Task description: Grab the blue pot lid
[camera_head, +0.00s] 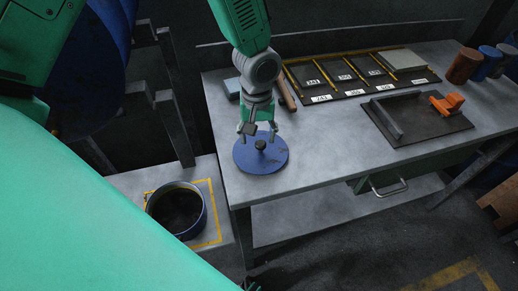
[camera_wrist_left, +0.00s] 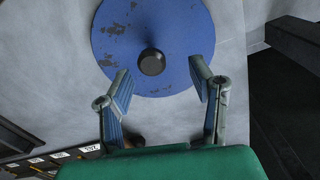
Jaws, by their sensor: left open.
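The blue pot lid (camera_head: 270,160) lies flat near the front left corner of the grey table, with a dark round knob (camera_head: 260,145) at its middle. In the left wrist view the lid (camera_wrist_left: 187,38) is scuffed and its knob (camera_wrist_left: 151,62) stands just ahead of the fingertips, between their lines. My left gripper (camera_head: 259,131) is above the far part of the lid, its fingers spread and empty; it also shows in the left wrist view (camera_wrist_left: 158,76). The blue pot (camera_head: 178,209) stands open on a lower surface to the left. My right gripper is not seen.
The grey table (camera_head: 330,160) bears a black labelled tray (camera_head: 345,77), a dark plate (camera_head: 418,125) with an orange piece (camera_head: 446,103), and several cylinders (camera_head: 463,66) at the back right. A wooden handle (camera_head: 286,95) lies behind the left gripper. Bare tabletop lies right of the lid.

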